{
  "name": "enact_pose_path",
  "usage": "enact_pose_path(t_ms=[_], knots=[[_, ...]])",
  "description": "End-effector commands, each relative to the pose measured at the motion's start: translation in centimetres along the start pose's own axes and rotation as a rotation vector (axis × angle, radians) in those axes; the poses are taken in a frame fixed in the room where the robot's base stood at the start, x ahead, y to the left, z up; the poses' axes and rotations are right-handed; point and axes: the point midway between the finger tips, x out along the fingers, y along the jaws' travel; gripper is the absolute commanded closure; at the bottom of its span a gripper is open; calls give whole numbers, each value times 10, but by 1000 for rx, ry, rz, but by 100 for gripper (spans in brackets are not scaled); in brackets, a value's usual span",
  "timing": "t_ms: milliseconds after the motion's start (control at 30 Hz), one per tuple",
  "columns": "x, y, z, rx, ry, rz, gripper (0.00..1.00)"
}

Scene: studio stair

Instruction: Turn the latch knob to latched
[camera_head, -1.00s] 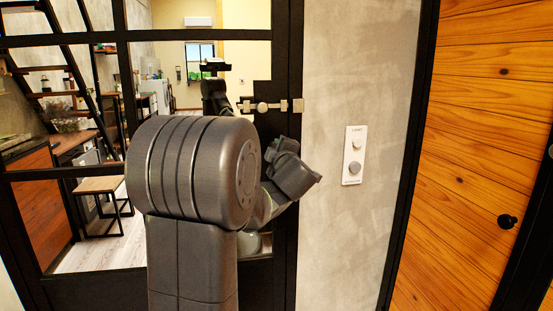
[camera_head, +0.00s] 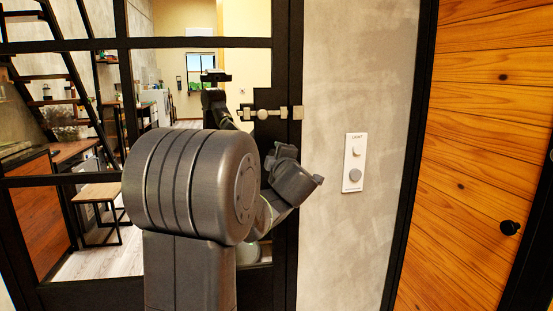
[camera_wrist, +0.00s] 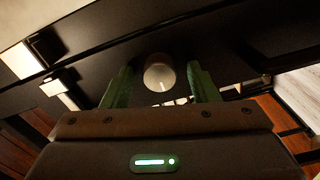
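The latch knob (camera_head: 262,114) is a small pale round knob on a horizontal latch bar across the black door frame. In the wrist view the knob (camera_wrist: 158,74) is a pale disc with a short light mark near its lower edge. My gripper (camera_wrist: 160,86) is open, with one green finger left and one right of the knob. A gap shows on each side, and I see no contact. How deep the fingers reach around it I cannot tell. In the head view my arm hides the fingertips.
A wooden door (camera_head: 470,150) with a black knob (camera_head: 509,228) stands at the right. A stool (camera_head: 97,192) and kitchen show through the glass.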

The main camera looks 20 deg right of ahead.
Motion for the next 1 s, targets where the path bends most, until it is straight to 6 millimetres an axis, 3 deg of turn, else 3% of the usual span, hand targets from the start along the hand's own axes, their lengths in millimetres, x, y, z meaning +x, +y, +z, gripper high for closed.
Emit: enact_pose_path(t_ms=[367, 467, 800, 1000], knots=[[-9, 1, 0, 1, 0, 1, 47], [-24, 1, 0, 1, -2, 1, 47], [-101, 2, 1, 0, -4, 2, 47], [-129, 1, 0, 1, -2, 1, 47]])
